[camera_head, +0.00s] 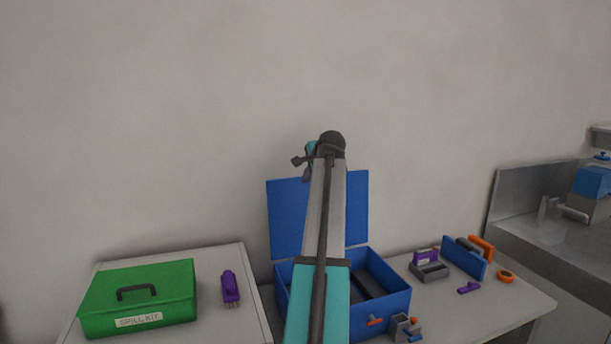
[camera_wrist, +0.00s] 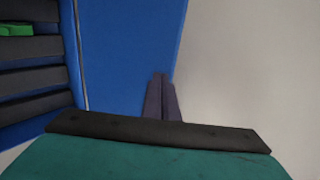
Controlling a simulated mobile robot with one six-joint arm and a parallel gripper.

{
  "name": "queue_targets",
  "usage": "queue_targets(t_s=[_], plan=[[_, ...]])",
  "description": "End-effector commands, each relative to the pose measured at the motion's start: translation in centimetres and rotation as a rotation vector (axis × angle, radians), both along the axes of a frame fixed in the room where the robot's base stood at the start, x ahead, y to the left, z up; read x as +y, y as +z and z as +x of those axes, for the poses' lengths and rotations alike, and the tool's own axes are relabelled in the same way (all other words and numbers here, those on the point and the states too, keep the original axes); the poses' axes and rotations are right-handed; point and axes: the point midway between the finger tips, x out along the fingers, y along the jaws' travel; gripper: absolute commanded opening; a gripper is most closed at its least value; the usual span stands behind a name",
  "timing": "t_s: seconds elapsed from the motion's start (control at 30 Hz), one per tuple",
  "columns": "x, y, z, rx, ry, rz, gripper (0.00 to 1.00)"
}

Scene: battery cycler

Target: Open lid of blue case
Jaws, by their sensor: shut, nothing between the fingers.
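The blue case (camera_head: 393,300) stands on the table behind my arm, which hides its middle. Its blue lid (camera_head: 287,222) stands up at the back, raised well away from the case body. Dark grey compartments show inside the case. In the wrist view the lid's blue face (camera_wrist: 125,50) fills the middle, and the case interior (camera_wrist: 35,80) with dark slots shows at the left. My gripper (camera_wrist: 160,76) is shut and empty, its fingertips over the lid near its edge. I cannot tell whether they touch. In the head view my gripper (camera_head: 305,176) is near the lid's top edge.
A green spill kit box (camera_head: 150,290) and a purple tool (camera_head: 230,288) are on the left. A grey holder (camera_head: 402,327) stands at the case's front right corner. Small tools, a blue rack (camera_head: 464,258) and an orange ring (camera_head: 505,276) lie to the right. The wall is close behind.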

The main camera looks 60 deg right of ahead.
Motion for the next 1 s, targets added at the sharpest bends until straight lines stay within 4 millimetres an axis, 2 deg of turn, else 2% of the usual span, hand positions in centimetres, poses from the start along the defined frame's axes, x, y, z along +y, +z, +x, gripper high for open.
queue_targets(t_s=[0.17, 0.6, 1.0], plan=[[1.5, 0.6, -1.1, -0.002, 0.001, -0.003, 0.00], [5.1, 4.2, -4.1, 0.000, 0.005, -0.002, 0.00], [6.8, 6.2, -5.7, 0.000, 0.006, 0.000, 0.00]])
